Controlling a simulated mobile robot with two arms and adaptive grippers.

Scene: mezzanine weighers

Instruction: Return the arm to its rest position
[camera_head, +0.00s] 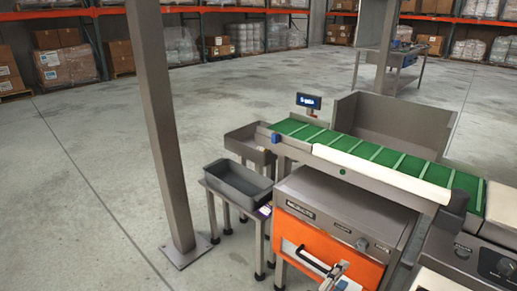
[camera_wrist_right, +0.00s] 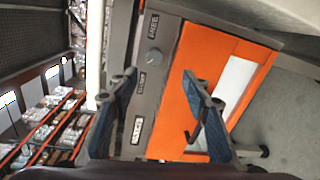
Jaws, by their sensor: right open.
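My right gripper (camera_head: 334,272) shows at the bottom edge of the head view, in front of the orange panel (camera_head: 291,233) of a steel machine. In the right wrist view my right gripper (camera_wrist_right: 160,76) has its two blue-padded fingers spread apart, with nothing held between them. The machine's grey control strip (camera_wrist_right: 152,75) and orange panel (camera_wrist_right: 195,60) lie beyond the fingers. I cannot tell whether a finger touches the panel. My left gripper is not in view.
A green-belted conveyor (camera_head: 370,150) runs behind the machine. Grey bins (camera_head: 238,186) stand on low stands to its left. A steel post (camera_head: 163,130) rises from the floor further left. The concrete floor (camera_head: 80,180) on the left is clear.

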